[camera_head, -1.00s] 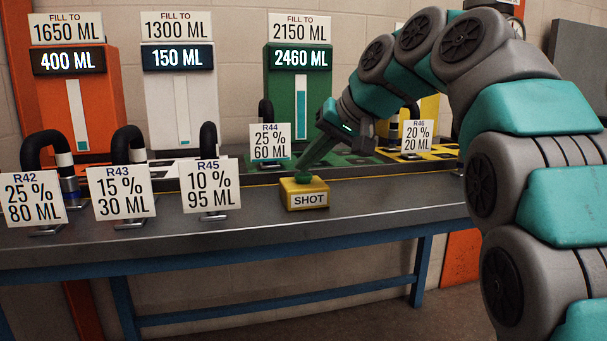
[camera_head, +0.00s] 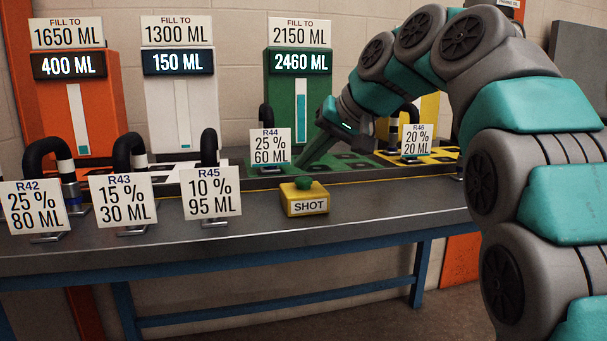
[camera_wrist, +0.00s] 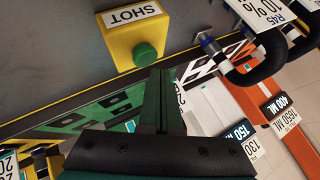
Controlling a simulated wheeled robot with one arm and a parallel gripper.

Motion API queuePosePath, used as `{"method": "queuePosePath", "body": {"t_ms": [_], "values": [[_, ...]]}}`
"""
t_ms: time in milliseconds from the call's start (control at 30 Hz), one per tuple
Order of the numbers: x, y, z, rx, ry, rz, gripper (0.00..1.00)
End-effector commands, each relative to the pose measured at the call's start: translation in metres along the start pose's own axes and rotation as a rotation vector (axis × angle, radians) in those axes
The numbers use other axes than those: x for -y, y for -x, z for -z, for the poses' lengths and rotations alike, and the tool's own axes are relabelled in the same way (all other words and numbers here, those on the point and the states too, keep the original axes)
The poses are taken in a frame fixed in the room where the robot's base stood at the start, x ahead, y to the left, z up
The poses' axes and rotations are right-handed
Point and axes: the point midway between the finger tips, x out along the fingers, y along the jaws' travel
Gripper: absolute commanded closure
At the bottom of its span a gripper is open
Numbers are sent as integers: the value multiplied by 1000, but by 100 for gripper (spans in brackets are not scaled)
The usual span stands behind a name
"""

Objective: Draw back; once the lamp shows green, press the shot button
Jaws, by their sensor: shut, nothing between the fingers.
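The yellow shot box (camera_head: 304,203) with a "SHOT" label stands on the bench, its round button (camera_head: 304,183) green on top. The box (camera_wrist: 125,45) and its green button (camera_wrist: 145,54) also show in the wrist view. My gripper (camera_head: 299,165) is shut and empty, its tips a little above and behind the button, apparently clear of it. In the wrist view my shut fingers (camera_wrist: 160,72) end beside the button. I make out no separate lamp; the only green light-like part near the box is the button dome.
Orange (camera_head: 78,110), white (camera_head: 182,115) and green (camera_head: 300,105) tanks read 400, 150 and 2460 ML. A yellow tank (camera_head: 429,115) is partly hidden by my arm. Black hoses with cards R42 (camera_head: 33,207), R43 (camera_head: 123,200) and R45 (camera_head: 211,193) stand left of the box.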

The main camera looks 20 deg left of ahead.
Motion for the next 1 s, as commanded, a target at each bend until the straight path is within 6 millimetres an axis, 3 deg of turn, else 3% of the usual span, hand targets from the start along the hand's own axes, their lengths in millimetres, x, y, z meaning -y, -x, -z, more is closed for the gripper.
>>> {"method": "queuePosePath", "body": {"t_ms": [267,1000], "values": [[0,1,1,0,0,0,100],[24,33,25,-2,2,0,100]]}}
